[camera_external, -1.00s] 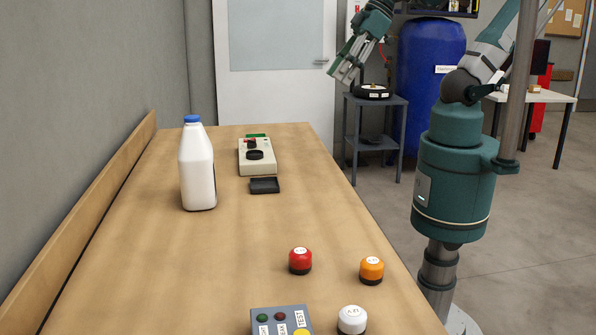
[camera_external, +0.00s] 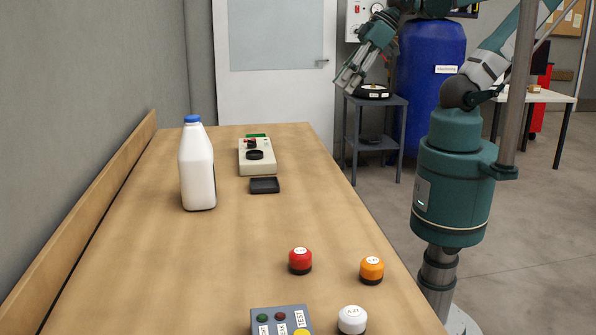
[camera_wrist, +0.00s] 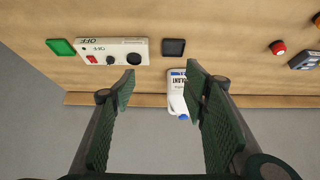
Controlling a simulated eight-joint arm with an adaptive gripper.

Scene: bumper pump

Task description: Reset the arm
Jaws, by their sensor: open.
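My gripper (camera_external: 348,80) is raised above and to the right of the table's far end in the external view, its fingers pointing down and left. In the wrist view my gripper (camera_wrist: 160,85) is open, with nothing held between its fingers. The beige pump device (camera_external: 257,165) stands at the table's far end and also shows in the wrist view (camera_wrist: 113,58). A white bottle with a blue cap (camera_external: 197,168) stands upright on the left side; in the wrist view the bottle (camera_wrist: 177,103) is partly hidden by a finger.
A black square tray (camera_external: 264,185) lies in front of the device. A blue barrel (camera_external: 430,75) stands behind my arm.

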